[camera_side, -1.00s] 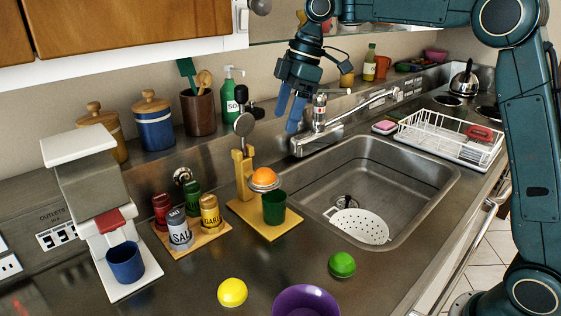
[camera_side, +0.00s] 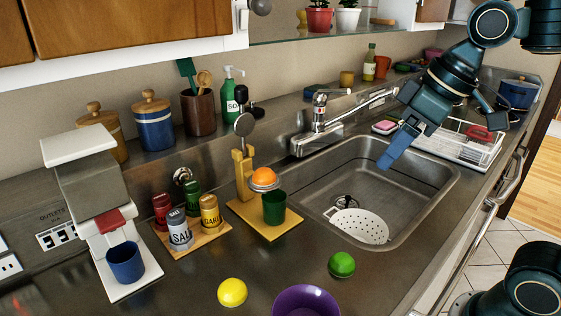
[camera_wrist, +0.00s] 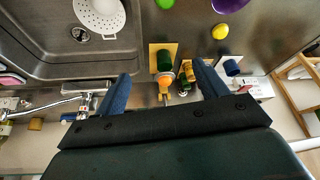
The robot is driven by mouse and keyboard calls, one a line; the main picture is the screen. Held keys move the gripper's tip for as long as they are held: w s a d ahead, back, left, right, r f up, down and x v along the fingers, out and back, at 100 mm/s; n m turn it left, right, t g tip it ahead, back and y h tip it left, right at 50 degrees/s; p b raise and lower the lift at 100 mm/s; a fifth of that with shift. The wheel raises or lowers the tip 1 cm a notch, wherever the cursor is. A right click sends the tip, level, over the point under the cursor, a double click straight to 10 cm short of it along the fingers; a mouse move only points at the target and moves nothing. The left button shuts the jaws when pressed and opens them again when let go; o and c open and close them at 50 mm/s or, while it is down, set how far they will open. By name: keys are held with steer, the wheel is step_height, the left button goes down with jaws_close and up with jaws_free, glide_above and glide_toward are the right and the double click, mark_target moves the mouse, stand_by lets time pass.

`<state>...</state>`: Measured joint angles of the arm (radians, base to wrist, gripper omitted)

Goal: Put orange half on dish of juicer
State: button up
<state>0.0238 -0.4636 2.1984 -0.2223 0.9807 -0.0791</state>
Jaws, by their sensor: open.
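The orange half (camera_side: 264,178) sits on the dish of the juicer (camera_side: 243,170), a wooden stand on a yellow base with a raised lever. In the wrist view the orange half (camera_wrist: 163,86) shows between my fingers, farther off, beside the green cup (camera_wrist: 164,61). My gripper (camera_side: 388,160) is open and empty, in the air over the right part of the sink, well apart from the juicer. Its fingers (camera_wrist: 160,90) are spread wide in the wrist view.
The sink (camera_side: 400,205) with a white strainer (camera_side: 360,226) lies right of the juicer. A spice rack (camera_side: 205,236) stands close on its left. A faucet (camera_side: 325,125) and dish rack (camera_side: 455,148) are behind. A lemon (camera_side: 232,292), lime (camera_side: 342,264) and purple bowl (camera_side: 305,301) are in front.

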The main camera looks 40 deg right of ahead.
steer(key=s+d+f+m+h, duration=0.1)
steer(key=s+d+f+m, duration=0.2)
steer(key=s+f, duration=0.2)
steer(key=s, duration=0.2)
steer(key=shift+s+f+t, duration=0.15)
steer(key=shift+s+t, duration=0.2)
steer(key=shift+t, duration=0.05)
